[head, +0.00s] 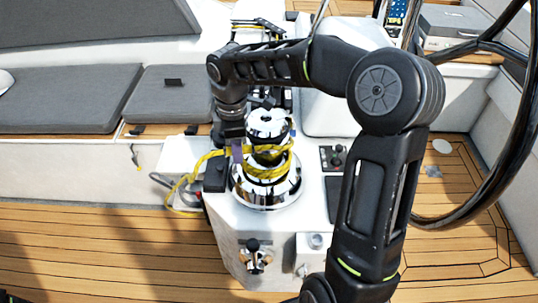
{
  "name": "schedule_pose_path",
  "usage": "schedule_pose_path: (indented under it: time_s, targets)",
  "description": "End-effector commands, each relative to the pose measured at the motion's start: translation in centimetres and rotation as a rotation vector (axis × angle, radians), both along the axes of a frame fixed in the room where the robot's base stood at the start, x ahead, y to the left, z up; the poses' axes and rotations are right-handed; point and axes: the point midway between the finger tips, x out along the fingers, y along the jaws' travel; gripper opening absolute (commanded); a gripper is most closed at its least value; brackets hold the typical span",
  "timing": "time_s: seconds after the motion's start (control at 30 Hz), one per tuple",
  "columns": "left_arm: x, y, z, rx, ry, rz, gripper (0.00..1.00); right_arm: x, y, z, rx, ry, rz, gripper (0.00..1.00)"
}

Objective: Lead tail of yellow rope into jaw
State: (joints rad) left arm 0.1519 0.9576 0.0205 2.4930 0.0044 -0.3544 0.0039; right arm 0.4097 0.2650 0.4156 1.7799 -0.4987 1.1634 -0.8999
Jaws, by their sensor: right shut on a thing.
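The yellow rope (268,172) is wrapped around the chrome winch (266,193) on the white pedestal, with several turns visible. Part of the rope runs off to the left and hangs down beside the pedestal. My right gripper (222,163) is at the left side of the winch, pointing down, shut on the yellow rope. Its fingertips are small and dark here, and the arm partly hides the rope. The jaw seems to be at the top of the winch (266,124), but its details are too small to make out.
A black steering wheel (507,150) stands at the right. Grey cushions (75,98) line the bench at the left. A winch handle socket or lever (256,256) is on the pedestal's front.

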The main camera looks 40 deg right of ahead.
Motion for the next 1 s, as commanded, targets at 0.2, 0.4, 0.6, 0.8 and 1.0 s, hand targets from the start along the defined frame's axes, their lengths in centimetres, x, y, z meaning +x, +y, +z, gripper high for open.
schedule_pose_path:
  time_s: [0.2, 0.4, 0.6, 0.8, 1.0]
  targets:
    - [0.0, 0.0, 0.0, 0.0, 0.0, 0.0, 0.36, 0.0, -0.1, 0.0, -0.002, 0.001, -0.002, 0.0]
    - [0.0, 0.0, 0.1, 0.0, 0.0, 0.0, 0.36, 0.8, 0.1, 0.0, 0.0, 0.001, -0.067, 0.0]
    - [0.0, 0.0, 0.4, 0.0, 0.0, 0.0, 0.36, 2.4, 0.3, 0.1, -0.001, 0.001, -0.209, 0.0]
    - [0.0, 0.0, 0.3, 0.0, 0.0, 0.0, 0.36, 2.4, 0.2, 0.0, -0.001, 0.001, -0.217, 0.29]
    - [0.0, 0.0, 0.3, 0.0, 0.0, 0.0, 0.36, 2.3, 0.2, 0.0, -0.001, 0.001, -0.216, 0.41]
